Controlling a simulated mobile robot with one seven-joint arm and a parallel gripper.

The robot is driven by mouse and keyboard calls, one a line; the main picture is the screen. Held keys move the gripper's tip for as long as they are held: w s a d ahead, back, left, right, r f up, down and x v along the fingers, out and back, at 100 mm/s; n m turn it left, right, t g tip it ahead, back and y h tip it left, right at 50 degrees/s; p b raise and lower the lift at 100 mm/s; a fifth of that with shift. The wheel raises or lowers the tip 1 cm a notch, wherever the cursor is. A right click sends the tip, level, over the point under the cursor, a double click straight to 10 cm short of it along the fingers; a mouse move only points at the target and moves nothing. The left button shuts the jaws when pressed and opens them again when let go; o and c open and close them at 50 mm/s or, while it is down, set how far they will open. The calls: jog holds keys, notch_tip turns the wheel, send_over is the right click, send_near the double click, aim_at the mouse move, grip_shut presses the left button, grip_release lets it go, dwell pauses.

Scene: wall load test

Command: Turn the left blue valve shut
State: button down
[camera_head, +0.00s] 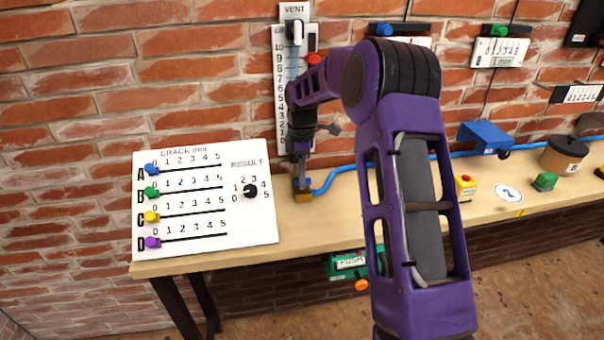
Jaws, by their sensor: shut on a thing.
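The left blue valve (303,197) sits on the wooden bench below the gauge board. Its brass-coloured body shows, with a small bit of blue above it. My gripper (301,179) points down over the valve and is shut on its blue handle. The fingers hide most of the handle, so its angle cannot be told. A blue hose (345,169) runs from the valve to the right, passing behind my purple arm.
A white board (250,228) with coloured sliders stands left of the valve. A tall gauge (281,70) with a vent switch (294,30) hangs behind. Bare bench (320,225) lies in front.

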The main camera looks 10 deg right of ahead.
jog(key=m+p, duration=0.1)
jog(key=m, duration=0.3)
jog(key=shift+r+m, duration=0.1)
jog(key=shift+m, duration=0.2)
jog(key=m, duration=0.3)
jog(key=shift+m+p, duration=0.3)
jog(key=shift+p, duration=0.1)
jog(key=m, duration=0.3)
jog(key=shift+m, duration=0.3)
jog(key=shift+m+p, duration=0.45)
jog(key=shift+m, duration=1.55)
jog(key=c, duration=0.8)
grip_release()
jog(key=shift+c, duration=0.2)
